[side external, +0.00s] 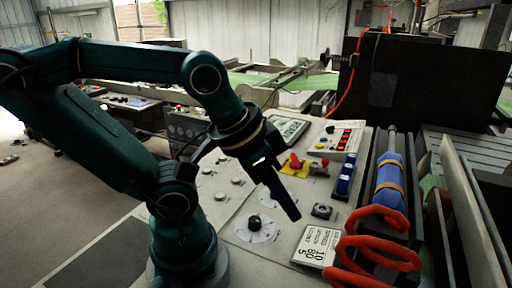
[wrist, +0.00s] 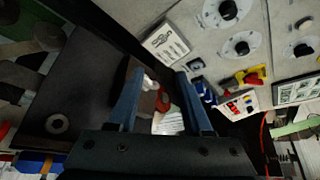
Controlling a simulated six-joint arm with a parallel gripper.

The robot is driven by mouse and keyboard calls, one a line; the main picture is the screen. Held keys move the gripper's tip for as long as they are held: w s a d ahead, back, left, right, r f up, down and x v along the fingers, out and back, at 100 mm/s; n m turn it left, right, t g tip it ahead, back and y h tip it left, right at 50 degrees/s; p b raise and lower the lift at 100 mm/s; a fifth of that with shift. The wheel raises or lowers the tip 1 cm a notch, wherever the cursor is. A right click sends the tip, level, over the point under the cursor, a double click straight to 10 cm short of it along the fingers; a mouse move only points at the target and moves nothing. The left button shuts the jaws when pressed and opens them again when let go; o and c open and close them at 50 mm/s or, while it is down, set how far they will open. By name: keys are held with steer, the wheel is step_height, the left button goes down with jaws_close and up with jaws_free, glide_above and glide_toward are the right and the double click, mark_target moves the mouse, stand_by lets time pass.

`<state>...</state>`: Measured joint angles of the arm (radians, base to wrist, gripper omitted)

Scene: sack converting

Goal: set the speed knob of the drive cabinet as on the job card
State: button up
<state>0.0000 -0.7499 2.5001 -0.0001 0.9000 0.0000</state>
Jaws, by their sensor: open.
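The drive cabinet's pale sloping panel (side external: 225,215) carries several dials. One black knob (side external: 254,222) on a white dial shows near its front edge; in the wrist view black knobs show at the top (wrist: 228,10), below it (wrist: 242,47) and at right (wrist: 303,50). Their labels are too small to read, so I cannot tell which is the speed knob. A white card (side external: 315,245) with large figures, seemingly 10, 80 and 5, lies at the panel's front right; it also shows in the wrist view (wrist: 165,42). My gripper (wrist: 160,70) is open and empty, apart from the knobs.
A red-and-yellow switch (side external: 295,165), a box with red lights (side external: 335,140) and a blue block (side external: 345,175) stand at the panel's right. Beyond are a blue cylinder (side external: 390,180) and a coiled orange hose (side external: 375,247). A dark machine housing (side external: 430,85) rises behind.

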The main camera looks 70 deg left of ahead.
steer(key=shift+o, duration=1.3)
steer(key=w+a+m+g+y, duration=0.1)
steer(key=w+a+g, duration=0.1)
steer(key=w+a, duration=0.65)
steer(key=a+f+n+g, duration=0.1)
steer(key=a+f, duration=0.2)
steer(key=a, duration=0.1)
steer(key=a+f+n+g+h, duration=0.1)
steer(key=a+f, duration=0.2)
steer(key=a, duration=0.1)
steer(key=a+f+n+g, duration=0.1)
steer(key=a+f, duration=0.3)
steer(key=shift+s+a+g, duration=0.15)
steer(key=shift+s+g, duration=0.1)
steer(key=shift+g, duration=0.05)
steer(key=shift+s+a+f, duration=0.1)
steer(key=shift+f, duration=2.4)
jaws_close()
